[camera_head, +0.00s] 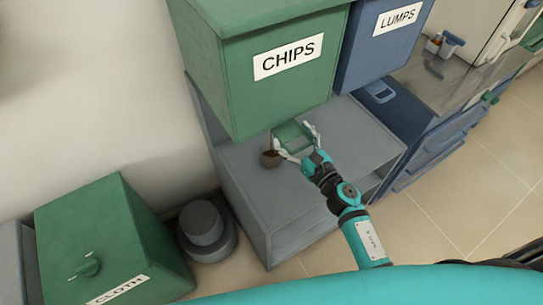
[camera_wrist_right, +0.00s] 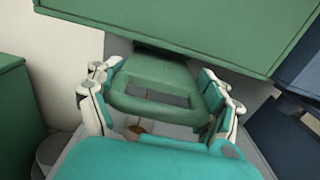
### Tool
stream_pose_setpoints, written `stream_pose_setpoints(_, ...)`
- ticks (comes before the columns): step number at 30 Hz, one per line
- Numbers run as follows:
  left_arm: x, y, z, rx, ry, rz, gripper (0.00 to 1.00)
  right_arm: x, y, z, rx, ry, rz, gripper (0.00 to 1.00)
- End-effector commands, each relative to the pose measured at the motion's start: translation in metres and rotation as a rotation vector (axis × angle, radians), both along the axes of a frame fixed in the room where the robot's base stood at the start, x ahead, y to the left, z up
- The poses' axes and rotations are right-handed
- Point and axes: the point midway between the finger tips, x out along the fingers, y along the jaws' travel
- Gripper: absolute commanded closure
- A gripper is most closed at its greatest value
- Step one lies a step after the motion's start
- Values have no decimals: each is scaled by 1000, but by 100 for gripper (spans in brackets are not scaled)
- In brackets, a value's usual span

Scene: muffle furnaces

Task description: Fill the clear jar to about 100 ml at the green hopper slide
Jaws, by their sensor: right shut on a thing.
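The green hopper (camera_head: 278,90), labelled CHIPS, hangs over a grey stand. Its green slide (camera_head: 291,132) sticks out below the front edge, and its loop handle fills the middle of the right wrist view (camera_wrist_right: 160,103). My right gripper (camera_head: 296,143) is shut on the slide handle, with fingers at both sides of it. The jar (camera_head: 271,158) stands on the grey stand under the hopper, left of my gripper, with brown material in it. A thin brown streak shows just above it. Its fill level is too small to read. My left gripper is not in view.
The grey stand (camera_head: 300,208) has bare top to the right of my gripper. A blue hopper (camera_head: 375,45) labelled LUMPS is at the right. A green CLOTH bin (camera_head: 110,235) and a dark grey round container (camera_head: 205,228) stand on the floor at the left.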

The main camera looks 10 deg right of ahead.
Motion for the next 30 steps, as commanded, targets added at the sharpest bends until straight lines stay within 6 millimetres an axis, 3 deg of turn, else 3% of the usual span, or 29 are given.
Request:
stream_pose_setpoints(6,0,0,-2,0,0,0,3,16,6,0,1,-1,2,57)
stream_pose_setpoints(13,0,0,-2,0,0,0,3,17,7,1,2,-2,2,57)
stream_pose_setpoints(14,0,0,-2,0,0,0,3,17,7,1,2,-2,2,20)
stream_pose_setpoints(18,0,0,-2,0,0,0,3,17,7,1,2,-2,1,1)
stream_pose_setpoints(30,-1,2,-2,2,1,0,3,8,3,-1,1,1,0,0)
